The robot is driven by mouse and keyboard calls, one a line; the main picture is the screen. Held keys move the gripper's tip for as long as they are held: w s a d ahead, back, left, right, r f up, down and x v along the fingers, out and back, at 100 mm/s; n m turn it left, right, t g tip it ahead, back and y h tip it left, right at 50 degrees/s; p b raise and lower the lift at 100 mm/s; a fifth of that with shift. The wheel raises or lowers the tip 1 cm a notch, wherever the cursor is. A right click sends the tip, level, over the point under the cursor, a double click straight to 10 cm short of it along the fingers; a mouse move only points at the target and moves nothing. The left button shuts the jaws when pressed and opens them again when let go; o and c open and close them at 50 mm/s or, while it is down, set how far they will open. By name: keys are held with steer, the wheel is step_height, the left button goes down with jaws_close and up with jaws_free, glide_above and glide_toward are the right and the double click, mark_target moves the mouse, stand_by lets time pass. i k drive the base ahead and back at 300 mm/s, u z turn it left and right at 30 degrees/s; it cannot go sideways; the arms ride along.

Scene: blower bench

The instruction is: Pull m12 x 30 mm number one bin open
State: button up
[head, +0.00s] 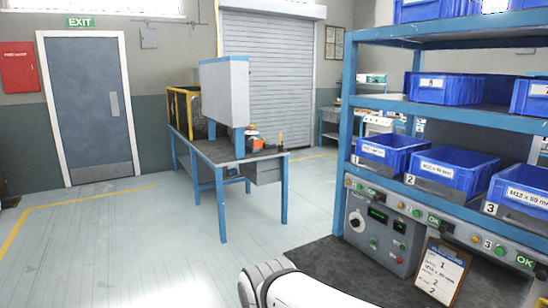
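A blue bin (392,152) stands at the left end of the lower shelf row on the blue rack at right. Its white front label is too small to read surely; its place in the row, left of the bin marked 2, fits number one. It sits level on the shelf, with its top open. The bin marked 2 (458,170) and the bin marked 3 (519,189) stand to its right in the row. My gripper is out of view; only a white and grey part of my arm shows at the bottom, apart from the bins.
A control panel (372,238) with a dial and lights is below the row. A clipboard (441,275) leans on the dark bench top (340,260). More blue bins (447,88) fill the upper shelves. A blue-legged table (225,155) stands at left; floor before it is clear.

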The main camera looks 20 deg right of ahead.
mark_target(388, 155)
steer(key=z, duration=0.35)
steer(key=i, duration=0.9)
steer(key=z, duration=0.6)
steer(key=k, duration=0.8)
steer(key=z, duration=0.2)
steer(key=i, duration=0.8)
steer(key=u, duration=0.05)
